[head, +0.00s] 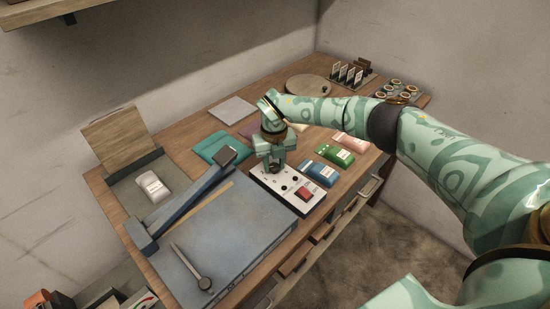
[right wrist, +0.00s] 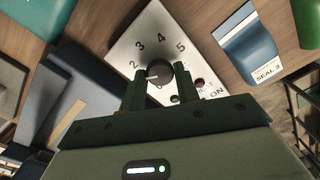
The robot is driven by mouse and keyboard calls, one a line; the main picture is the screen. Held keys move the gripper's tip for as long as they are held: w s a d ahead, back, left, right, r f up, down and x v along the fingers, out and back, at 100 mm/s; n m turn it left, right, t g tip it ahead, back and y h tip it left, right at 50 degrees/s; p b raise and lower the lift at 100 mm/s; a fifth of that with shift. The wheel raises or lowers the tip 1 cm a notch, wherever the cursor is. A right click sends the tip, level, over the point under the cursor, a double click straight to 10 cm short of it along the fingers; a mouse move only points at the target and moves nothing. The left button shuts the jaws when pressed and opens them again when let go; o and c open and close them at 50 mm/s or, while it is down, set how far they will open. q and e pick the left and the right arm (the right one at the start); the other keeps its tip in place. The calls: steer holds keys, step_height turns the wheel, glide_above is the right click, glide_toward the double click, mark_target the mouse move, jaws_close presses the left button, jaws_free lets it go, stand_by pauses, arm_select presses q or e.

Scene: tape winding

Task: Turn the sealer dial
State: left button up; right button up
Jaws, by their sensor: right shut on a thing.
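The sealer's white control panel (head: 311,203) lies at the middle of the bench, right of the grey sealer plate. Its dark round dial (right wrist: 159,73) shows in the right wrist view, with the numbers 2 to 5 around it. The dial's white pointer mark points left, just below the 2. My right gripper (head: 275,167) comes down over the panel. It also shows in the right wrist view (right wrist: 161,82), its two fingers shut on the dial, one on each side. In the head view the gripper mostly hides the dial. My left gripper is out of view.
A blue packet (head: 320,173) and a green packet (head: 334,154) lie to the right. The grey sealer plate (head: 222,237) and its long blue arm (head: 187,203) lie to the left. A teal packet (head: 217,148) lies behind.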

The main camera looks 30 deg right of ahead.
mark_target(274, 166)
steer(key=shift+w+r+m+p, duration=0.15)
steer(key=shift+m+p, duration=0.5)
steer(key=shift+m, duration=0.65)
steer(key=o, duration=1)
steer(key=shift+c, duration=0.2)
step_height(274, 166, up, 16)
steer(key=p, duration=0.3)
